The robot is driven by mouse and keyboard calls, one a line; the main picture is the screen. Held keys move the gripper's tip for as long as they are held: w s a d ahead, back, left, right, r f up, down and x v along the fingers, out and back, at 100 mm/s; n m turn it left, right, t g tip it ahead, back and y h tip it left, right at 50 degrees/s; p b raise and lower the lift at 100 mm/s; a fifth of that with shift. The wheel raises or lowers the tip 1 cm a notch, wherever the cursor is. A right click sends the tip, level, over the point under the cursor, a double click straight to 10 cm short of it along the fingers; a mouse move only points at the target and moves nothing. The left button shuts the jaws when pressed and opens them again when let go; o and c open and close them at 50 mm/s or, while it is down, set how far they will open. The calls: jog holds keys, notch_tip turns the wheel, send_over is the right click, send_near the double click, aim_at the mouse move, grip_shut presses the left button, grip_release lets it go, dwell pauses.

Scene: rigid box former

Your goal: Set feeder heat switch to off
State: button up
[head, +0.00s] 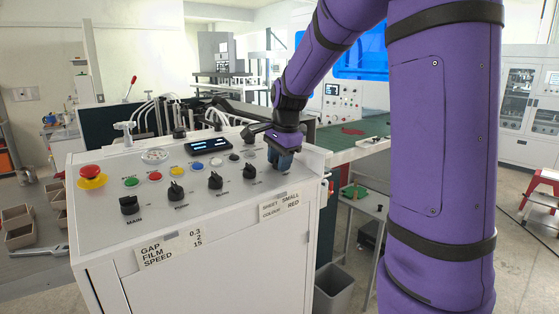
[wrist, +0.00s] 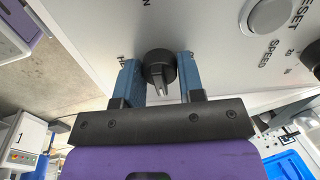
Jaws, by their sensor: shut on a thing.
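The feeder heat switch is a round black rotary knob (wrist: 159,68) on the sloped light-grey control panel (head: 150,205). In the wrist view it sits between the two blue fingers of my gripper (wrist: 159,60), with its pointer ridge towards the picture bottom. Its label beside the left finger is mostly covered; an "N" of a marking shows above it. In the head view my gripper (head: 281,163) is down at the panel's right end, shut on the knob, which its fingers hide there.
A red emergency stop (head: 91,173), coloured buttons and a small display (head: 208,147) are on the same panel. A green conveyor (head: 345,155) lies behind it.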

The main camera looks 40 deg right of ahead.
jog(key=n, duration=0.4)
jog(key=shift+n, duration=0.3)
jog(key=n, duration=0.4)
jog(key=shift+n, duration=0.3)
jog(key=n, duration=0.4)
jog(key=shift+n, duration=2.2)
jog(key=o, duration=0.9)
